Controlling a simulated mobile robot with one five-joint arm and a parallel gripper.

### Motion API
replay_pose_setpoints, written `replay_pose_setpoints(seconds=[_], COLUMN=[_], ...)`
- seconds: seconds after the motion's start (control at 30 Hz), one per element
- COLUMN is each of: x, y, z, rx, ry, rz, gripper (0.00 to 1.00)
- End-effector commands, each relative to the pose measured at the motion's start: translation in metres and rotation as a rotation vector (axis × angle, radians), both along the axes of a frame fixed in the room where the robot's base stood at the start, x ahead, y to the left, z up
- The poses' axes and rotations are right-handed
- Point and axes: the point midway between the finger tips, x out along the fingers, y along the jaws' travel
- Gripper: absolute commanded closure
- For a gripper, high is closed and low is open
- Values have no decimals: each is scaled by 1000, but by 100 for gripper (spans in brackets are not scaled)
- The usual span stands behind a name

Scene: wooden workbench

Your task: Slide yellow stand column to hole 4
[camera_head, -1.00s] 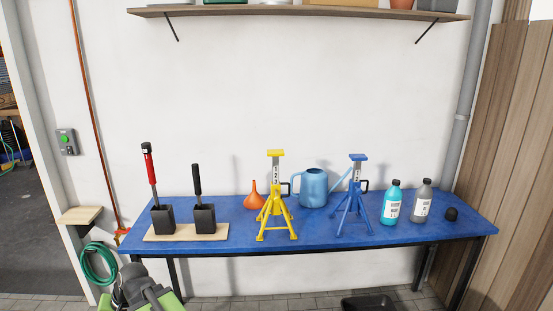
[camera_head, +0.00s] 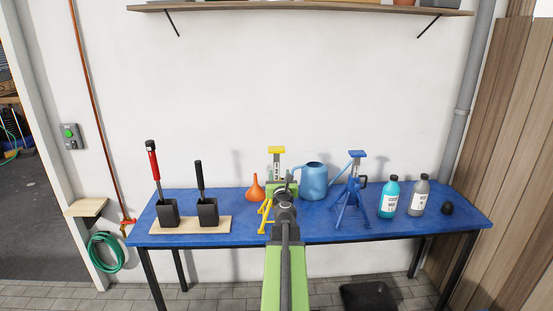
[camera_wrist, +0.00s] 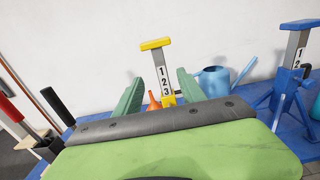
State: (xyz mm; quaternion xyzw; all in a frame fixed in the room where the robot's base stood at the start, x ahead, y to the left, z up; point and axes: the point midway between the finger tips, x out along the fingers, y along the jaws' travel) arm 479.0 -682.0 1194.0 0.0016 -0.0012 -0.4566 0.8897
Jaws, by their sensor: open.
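The yellow stand (camera_head: 277,150) stands on the blue workbench (camera_head: 330,226), its grey column raised with a yellow saddle on top. In the wrist view the yellow stand's column (camera_wrist: 161,68) shows the numbers 1, 2 and 3; anything lower is hidden. My gripper (camera_head: 284,188) is in front of the stand and hides much of its base in the head view. In the wrist view my gripper (camera_wrist: 160,85) has its two green fingers spread apart, one on each side of the column in the picture. I cannot tell the remaining depth gap. Nothing is between the fingers that I can confirm.
An orange funnel (camera_head: 255,190) and blue watering can (camera_head: 314,183) flank the stand. A blue stand (camera_head: 355,185), two bottles (camera_head: 389,200) and a black knob (camera_head: 447,208) are to the right. Two black holders with handles (camera_head: 168,212) stand left. A shelf (camera_head: 300,9) is above.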

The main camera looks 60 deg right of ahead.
Motion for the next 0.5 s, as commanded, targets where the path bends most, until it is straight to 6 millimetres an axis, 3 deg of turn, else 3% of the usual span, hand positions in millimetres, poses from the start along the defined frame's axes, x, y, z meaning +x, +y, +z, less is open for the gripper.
replay_pose_setpoints(seconds=[0.5], x=[77], y=[-106], z=[0], rx=[-2], ry=[3], rz=[2], gripper=[53])
